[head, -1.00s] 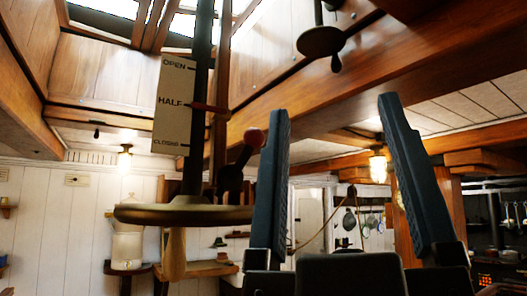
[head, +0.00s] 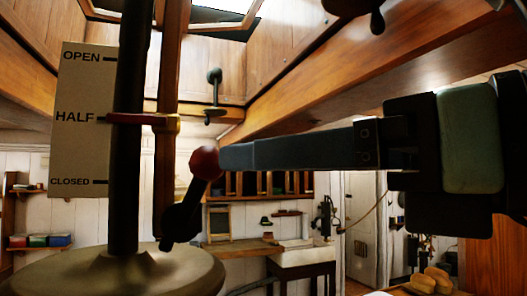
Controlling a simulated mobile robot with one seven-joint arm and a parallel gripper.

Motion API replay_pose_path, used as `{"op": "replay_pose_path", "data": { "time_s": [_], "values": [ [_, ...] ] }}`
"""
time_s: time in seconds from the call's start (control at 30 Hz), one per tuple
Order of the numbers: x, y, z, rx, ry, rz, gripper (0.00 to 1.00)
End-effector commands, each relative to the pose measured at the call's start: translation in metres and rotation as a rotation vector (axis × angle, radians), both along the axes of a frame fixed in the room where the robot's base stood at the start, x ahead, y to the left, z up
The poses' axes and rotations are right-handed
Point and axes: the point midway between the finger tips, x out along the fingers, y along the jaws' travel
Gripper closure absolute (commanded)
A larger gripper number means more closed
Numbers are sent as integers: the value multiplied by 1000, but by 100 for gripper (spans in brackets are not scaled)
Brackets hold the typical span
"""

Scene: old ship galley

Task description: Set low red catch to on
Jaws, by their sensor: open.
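The low red catch is a short dark lever (head: 188,203) with a round red knob (head: 205,163). It tilts up and to the right from a dark pivot beside the upright dark rod. My gripper (head: 236,156) comes in from the right, level, with its fingertips at the right side of the red knob. The fingers are seen edge-on, one behind the other. The jaws are open; I cannot tell whether a finger touches the knob or whether the knob is between them. No on or off mark shows at the catch.
A board (head: 82,140) reads OPEN, HALF and CLOSED, with a reddish pointer (head: 143,119) at HALF. Wooden beams (head: 400,85) run overhead. A dark handle (head: 356,8) hangs at the top.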

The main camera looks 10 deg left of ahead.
Motion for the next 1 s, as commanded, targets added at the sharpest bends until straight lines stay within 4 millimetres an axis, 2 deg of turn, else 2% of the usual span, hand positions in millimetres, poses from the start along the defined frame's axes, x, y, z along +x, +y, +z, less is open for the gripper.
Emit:
{"op": "replay_pose_path", "data": {
  "time_s": [0.5, 0.7, 1.0],
  "values": [
    [44, 89, 2, 4, -1, 10, 26],
    [54, 105, 1, 5, -1, 7, 26],
    [56, 109, 0, 6, -2, 7, 26]
  ]
}}
